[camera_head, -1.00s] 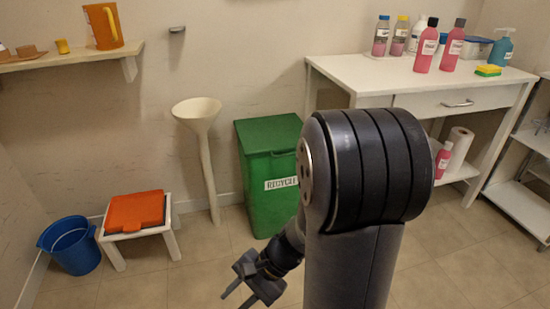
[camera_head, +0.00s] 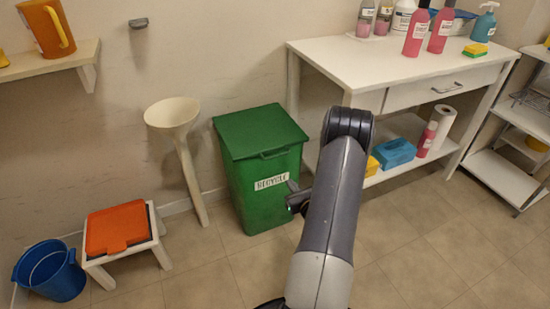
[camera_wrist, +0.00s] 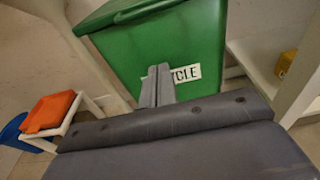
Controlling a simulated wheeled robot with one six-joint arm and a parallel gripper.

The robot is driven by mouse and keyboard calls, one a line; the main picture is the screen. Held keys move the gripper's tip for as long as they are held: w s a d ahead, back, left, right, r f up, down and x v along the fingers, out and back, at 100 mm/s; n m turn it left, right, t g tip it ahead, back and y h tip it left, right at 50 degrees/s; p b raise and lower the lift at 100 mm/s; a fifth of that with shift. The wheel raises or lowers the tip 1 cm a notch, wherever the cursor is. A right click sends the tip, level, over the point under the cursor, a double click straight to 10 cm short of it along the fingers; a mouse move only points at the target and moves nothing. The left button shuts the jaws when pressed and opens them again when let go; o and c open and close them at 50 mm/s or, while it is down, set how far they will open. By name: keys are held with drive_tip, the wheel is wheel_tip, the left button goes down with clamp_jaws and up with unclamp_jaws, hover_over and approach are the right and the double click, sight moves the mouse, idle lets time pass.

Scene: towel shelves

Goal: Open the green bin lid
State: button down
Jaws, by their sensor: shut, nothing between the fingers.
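The green recycling bin (camera_head: 262,190) stands on the floor against the wall, with a white label on its front. Its green lid (camera_head: 258,131) is down and closed, with a small lip or handle at the front edge. My gripper (camera_head: 294,194) is in front of the bin, at the right end of the label, partly hidden by my arm. In the wrist view my gripper (camera_wrist: 158,75) has its fingers together and empty, pointing at the bin's front (camera_wrist: 170,50). The fingers cover part of the label, below the lid (camera_wrist: 120,12). I cannot tell whether they touch the bin.
A white table (camera_head: 400,62) with bottles stands right of the bin. A funnel-topped stand (camera_head: 186,150) is on its left. Farther left are a white stool (camera_head: 160,252) with an orange item (camera_head: 117,227) and a blue bucket (camera_head: 50,271). Floor in front is clear.

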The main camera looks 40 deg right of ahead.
drive_tip(key=b+x, duration=0.2)
drive_tip(key=x, duration=0.8)
drive_tip(key=shift+d+f+b, duration=0.2)
drive_tip(key=shift+b, duration=0.1)
drive_tip(key=shift+s+r, duration=0.2)
drive_tip(key=shift+r, duration=0.85)
drive_tip(key=shift+s+r, duration=0.25)
drive_tip(key=shift+r, duration=0.8)
drive_tip(key=shift+r, duration=0.15)
